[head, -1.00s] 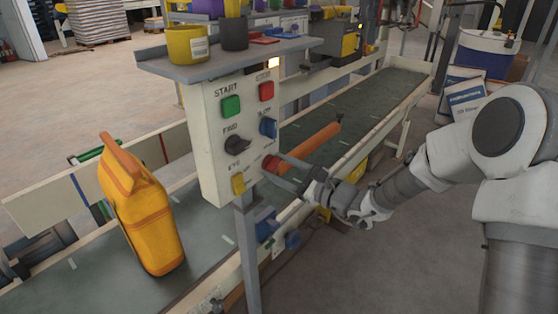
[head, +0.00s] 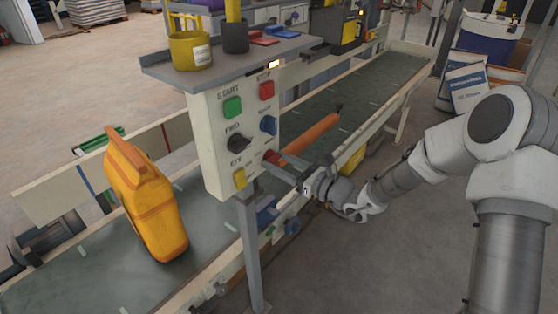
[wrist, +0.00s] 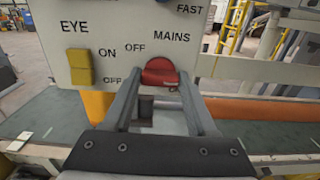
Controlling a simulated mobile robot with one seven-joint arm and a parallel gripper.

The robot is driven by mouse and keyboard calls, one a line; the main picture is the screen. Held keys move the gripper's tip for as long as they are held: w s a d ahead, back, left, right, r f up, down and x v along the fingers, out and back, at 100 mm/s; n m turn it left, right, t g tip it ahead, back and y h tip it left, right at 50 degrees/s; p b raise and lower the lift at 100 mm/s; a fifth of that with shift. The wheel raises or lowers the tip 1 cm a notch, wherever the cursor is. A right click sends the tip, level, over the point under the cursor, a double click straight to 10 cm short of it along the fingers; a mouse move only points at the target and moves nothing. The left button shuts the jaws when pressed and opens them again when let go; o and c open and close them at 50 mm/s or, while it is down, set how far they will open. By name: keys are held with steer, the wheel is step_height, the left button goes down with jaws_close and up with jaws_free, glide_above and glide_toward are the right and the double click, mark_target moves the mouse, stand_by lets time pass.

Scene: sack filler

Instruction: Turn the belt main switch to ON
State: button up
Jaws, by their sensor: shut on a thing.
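The red belt main switch (head: 270,157) is a knob at the lower right of the cream control panel (head: 212,165).
Floor in front is clear.

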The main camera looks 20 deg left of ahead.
steer(key=o, duration=1.4)
steer(key=shift+c, duration=0.2)
steer(key=p+v, duration=0.1)
steer(key=v, duration=1.6)
steer(key=shift+d+p, duration=0.2)
steer(key=shift+p, duration=0.2)
steer(key=shift+s, duration=0.15)
